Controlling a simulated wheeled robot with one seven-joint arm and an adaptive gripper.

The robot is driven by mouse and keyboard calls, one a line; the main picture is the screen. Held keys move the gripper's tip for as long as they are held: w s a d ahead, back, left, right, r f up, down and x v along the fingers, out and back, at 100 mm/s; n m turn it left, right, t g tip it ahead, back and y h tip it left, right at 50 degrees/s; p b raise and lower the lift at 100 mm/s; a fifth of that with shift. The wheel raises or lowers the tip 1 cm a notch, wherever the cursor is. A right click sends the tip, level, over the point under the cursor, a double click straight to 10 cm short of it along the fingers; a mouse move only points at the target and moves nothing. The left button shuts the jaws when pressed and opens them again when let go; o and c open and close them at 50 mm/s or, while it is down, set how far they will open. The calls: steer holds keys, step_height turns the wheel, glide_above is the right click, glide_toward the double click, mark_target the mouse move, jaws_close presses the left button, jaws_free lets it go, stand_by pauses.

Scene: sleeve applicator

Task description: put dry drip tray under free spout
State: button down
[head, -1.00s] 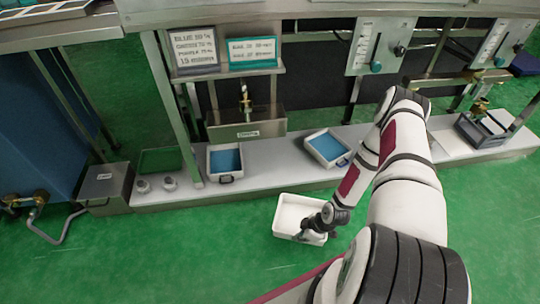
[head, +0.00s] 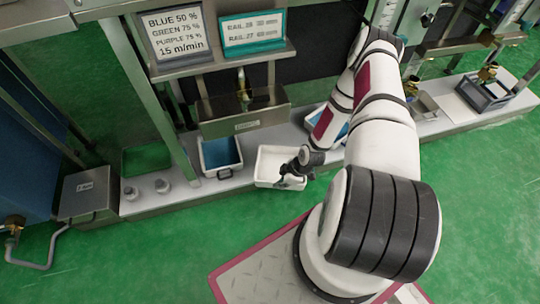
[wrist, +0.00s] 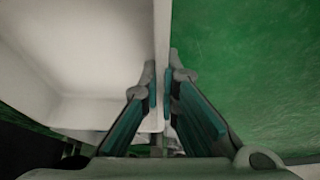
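My gripper (head: 286,178) is shut on one wall of a white, empty-looking drip tray (head: 266,168). In the wrist view the two fingers (wrist: 162,88) straddle the white tray's wall (wrist: 162,35), with green floor on the right. In the head view the tray overlaps the bench's front edge; I cannot tell if it touches the bench. To its left a tray with blue inside (head: 220,155) sits on the bench. Another blue-bottomed tray (head: 341,130) is mostly hidden behind my arm. A brass spout (head: 243,97) shows at the steel trough (head: 243,122); another brass spout (head: 487,74) is far right.
The low grey bench (head: 190,192) runs across the view. It carries a green pad (head: 147,160), two small grey knobs, a steel container (head: 425,108) and a grey crate (head: 483,96). A steel box (head: 85,192) stands at the left end. Green floor is clear in front.

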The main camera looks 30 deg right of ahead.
steer(key=b, duration=0.5)
glide_toward(270, 161)
steer(key=w+a+f, duration=0.1)
steer(key=f, duration=0.2)
steer(key=w+a+f, duration=0.1)
steer(key=shift+w+a+f, duration=0.3)
steer(key=shift+f+b, duration=0.9)
steer(key=shift+f, duration=0.85)
steer(key=shift+r, duration=0.1)
steer(key=c, duration=2.2)
jaws_free()
steer(key=shift+f, duration=0.2)
steer(key=o, duration=0.4)
steer(key=shift+r, duration=0.1)
